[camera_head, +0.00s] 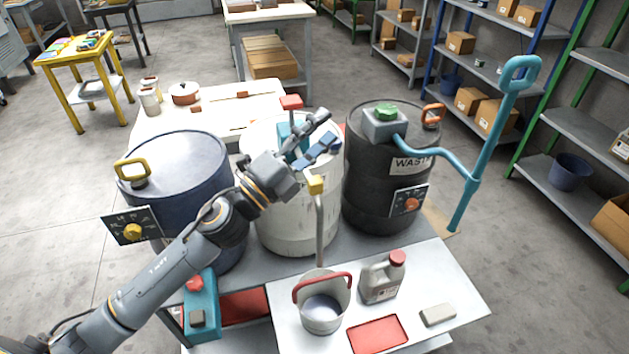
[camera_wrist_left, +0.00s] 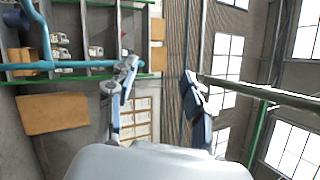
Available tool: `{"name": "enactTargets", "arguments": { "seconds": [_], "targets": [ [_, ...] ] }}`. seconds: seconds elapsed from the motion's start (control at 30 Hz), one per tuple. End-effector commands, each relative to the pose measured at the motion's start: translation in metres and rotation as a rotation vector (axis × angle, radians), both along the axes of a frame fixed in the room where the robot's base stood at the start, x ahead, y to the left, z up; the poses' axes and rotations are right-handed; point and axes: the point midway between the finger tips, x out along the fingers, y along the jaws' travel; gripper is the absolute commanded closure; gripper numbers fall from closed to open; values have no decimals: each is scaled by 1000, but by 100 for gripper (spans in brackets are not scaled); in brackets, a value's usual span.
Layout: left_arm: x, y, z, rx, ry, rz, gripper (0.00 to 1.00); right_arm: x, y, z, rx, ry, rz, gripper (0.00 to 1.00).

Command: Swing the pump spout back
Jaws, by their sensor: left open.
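The white drum (camera_head: 300,220) stands between a blue and a black drum. A teal pump body with a red top (camera_head: 291,101) rises from it, partly hidden by my left gripper. The spout (camera_head: 320,235) has a yellow fitting (camera_head: 316,184) at its upper end and hangs down over the grey bucket (camera_head: 322,312) with a red handle. My left gripper (camera_head: 329,128) is open over the white drum, just above the yellow fitting, its fingers pointing up and right. In the left wrist view nothing is clearly held between the fingers (camera_wrist_left: 158,88). My right gripper is not in view.
The black waste drum (camera_head: 365,180) carries a teal pipe and long handle (camera_head: 487,140), which reach out to the right. The blue drum (camera_head: 180,165) is at left. A grey jug (camera_head: 382,278), red tray (camera_head: 377,333) and pale block (camera_head: 437,315) are by the bucket.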

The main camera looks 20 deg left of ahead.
Motion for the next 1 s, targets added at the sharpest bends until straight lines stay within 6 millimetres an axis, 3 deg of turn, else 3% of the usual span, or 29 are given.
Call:
{"name": "enactTargets", "arguments": {
  "seconds": [0.03, 0.1, 0.23, 0.37, 0.5, 0.6, 0.7, 1.0],
  "targets": [
    [-3, -14, 16, 157, -113, -69, 49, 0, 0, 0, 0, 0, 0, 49],
    [-11, -31, 22, 388, -247, -169, 49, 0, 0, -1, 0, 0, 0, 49],
    [-20, -36, 6, 840, -420, -335, 49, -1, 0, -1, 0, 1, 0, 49],
    [-18, 1, -23, 1266, -473, -465, 49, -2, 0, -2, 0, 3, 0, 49],
    [-14, 58, -41, 1587, -427, -555, 49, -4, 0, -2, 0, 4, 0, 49],
    [-13, 86, -45, 1709, -383, -591, 49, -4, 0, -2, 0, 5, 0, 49],
    [-13, 98, -48, 1760, -361, -610, 49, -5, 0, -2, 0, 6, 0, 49],
    [3, 72, -77, 1758, -359, -617, 49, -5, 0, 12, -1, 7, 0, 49]
  ]
}}
